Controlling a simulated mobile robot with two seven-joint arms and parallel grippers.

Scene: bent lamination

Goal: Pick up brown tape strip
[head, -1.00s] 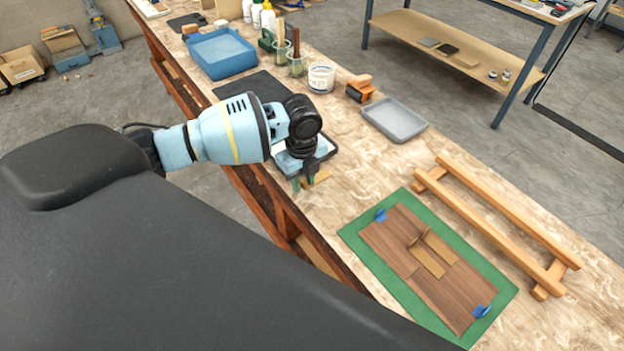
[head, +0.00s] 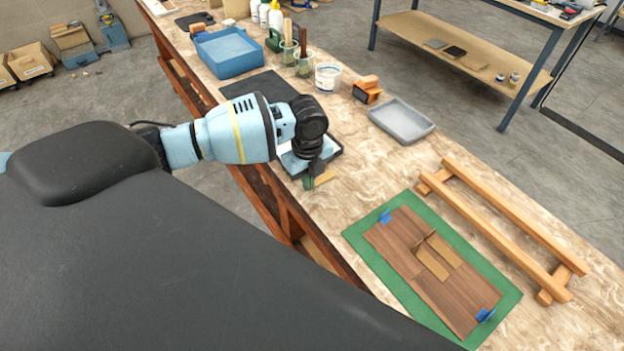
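A short brown tape strip (head: 325,179) shows at the worktable's near edge, beside a dark-rimmed tray with a light blue inside (head: 292,164). My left gripper (head: 311,182) points down right at this strip, its fingertips partly hidden by the wrist. I cannot tell whether the fingers are apart, or whether they touch the strip. More brown tape strips (head: 432,263) lie across the middle of a dark wood panel (head: 465,298); one piece there sticks up. The panel lies on a green mat (head: 362,242) with blue tabs at two corners. My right gripper is out of view.
Two wooden rails (head: 505,228) on cross-feet stand behind the mat. A grey tray (head: 402,121), an orange-handled roller (head: 367,89), a white tub (head: 328,77), brush cups and a blue bin (head: 228,54) stand farther back. Bare tabletop lies between the gripper and the mat.

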